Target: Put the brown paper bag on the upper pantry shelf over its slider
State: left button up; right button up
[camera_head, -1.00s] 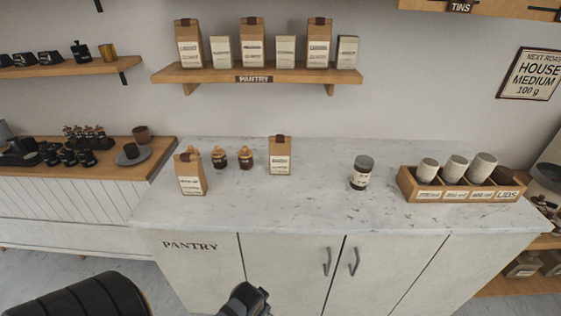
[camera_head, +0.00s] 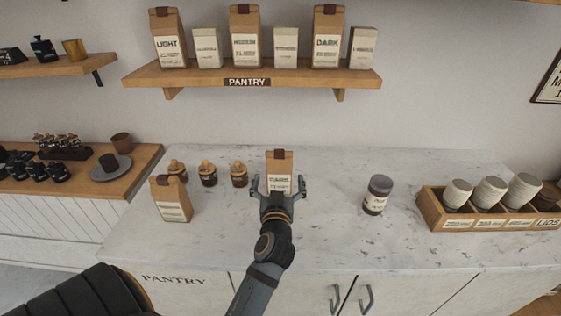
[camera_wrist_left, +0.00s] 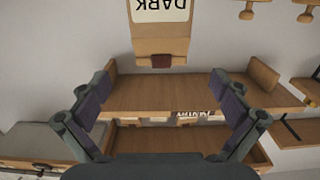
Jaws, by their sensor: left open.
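A brown paper bag (camera_head: 279,160) with a brown clip and a white label stands upright on the marble counter. My left gripper (camera_head: 279,186) is open in front of it, with one finger to each side of its lower part in the head view. In the left wrist view a bag (camera_wrist_left: 161,40) labelled DARK appears upside down ahead of the open left gripper (camera_wrist_left: 165,88). Another brown bag (camera_head: 171,203) stands at the counter's left. The pantry shelf (camera_head: 150,77) is on the wall above. I cannot make out a slider. My right gripper is not in view.
The shelf holds brown bags marked LIGHT (camera_head: 168,38), MEDIUM (camera_head: 245,36) and DARK (camera_head: 327,38), with pale packs between. Three small jars (camera_head: 208,175), a grey-lidded jar (camera_head: 377,195) and a wooden cup box (camera_head: 430,211) stand on the counter.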

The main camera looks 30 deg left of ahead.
aim_at(279, 158)
pick_arm(q)
jog(key=x, duration=0.1)
jog(key=p+x, duration=0.1)
jog(key=x, duration=0.1)
jog(key=r+x, duration=0.1)
jog(key=x, duration=0.1)
jog(key=shift+p, duration=0.35)
jog(key=shift+w+r+p, duration=0.1)
jog(key=shift+r+p, duration=0.15)
jog(key=shift+p, duration=0.05)
jog(key=p+x, duration=0.1)
jog(key=x, duration=0.3)
jog(key=shift+a+f+p, duration=0.1)
jog(key=shift+f+p, duration=0.05)
jog(key=shift+p, duration=0.25)
jog(key=shift+w+a+f, duration=0.2)
jog(key=shift+w+f, duration=0.05)
jog(key=shift+w, duration=0.05)
jog(key=shift+s+d+r, duration=0.15)
jog(key=shift+s, duration=0.05)
jog(key=shift+c, duration=2)
jog(key=c, duration=1.4)
